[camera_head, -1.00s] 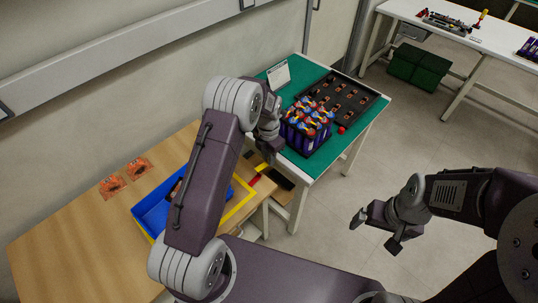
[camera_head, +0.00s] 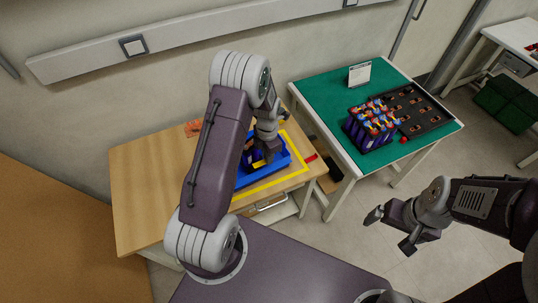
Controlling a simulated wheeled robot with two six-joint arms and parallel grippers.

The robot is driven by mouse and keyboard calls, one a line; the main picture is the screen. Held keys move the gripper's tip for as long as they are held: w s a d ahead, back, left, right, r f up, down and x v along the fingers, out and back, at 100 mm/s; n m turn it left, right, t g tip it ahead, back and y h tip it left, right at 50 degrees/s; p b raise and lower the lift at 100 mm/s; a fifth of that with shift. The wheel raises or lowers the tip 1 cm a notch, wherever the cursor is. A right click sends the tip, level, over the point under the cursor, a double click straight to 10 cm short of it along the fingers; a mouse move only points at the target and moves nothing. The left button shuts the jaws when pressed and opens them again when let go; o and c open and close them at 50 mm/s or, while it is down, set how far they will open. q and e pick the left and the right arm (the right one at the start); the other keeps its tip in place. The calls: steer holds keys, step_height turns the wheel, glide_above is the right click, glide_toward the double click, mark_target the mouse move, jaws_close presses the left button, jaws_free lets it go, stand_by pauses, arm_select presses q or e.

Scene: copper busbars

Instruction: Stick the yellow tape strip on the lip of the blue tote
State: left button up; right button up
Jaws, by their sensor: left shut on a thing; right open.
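The blue tote (camera_head: 287,164) sits on the wooden table, partly hidden behind my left arm. My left gripper (camera_head: 264,157) is over the tote, shut on a small yellow piece (camera_head: 258,164), apparently the yellow tape strip. The fingers hide much of this piece, and I cannot tell whether it touches the tote's lip. My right gripper (camera_head: 390,231) is open and empty over the floor, right of the table.
Yellow marking (camera_head: 292,179) lies on the wooden table (camera_head: 140,190) around the tote, with a red item (camera_head: 311,158) beside it. A green-topped table (camera_head: 320,100) carries a purple crate of cells (camera_head: 370,125) and a black tray (camera_head: 428,110). The wooden table's left part is clear.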

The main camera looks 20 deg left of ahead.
mark_target(267, 170)
arm_select(q)
steer(key=shift+s+f+b, duration=0.1)
steer(key=shift+f+b, duration=0.25)
steer(key=shift+f, duration=0.15)
step_height(267, 170, down, 5)
steer(key=b, duration=0.4)
steer(key=shift+r, duration=0.15)
steer(key=shift+f, duration=0.3)
steer(key=shift+f, duration=0.2)
stand_by(0.5)
steer(key=o, duration=0.9)
step_height(267, 170, up, 9)
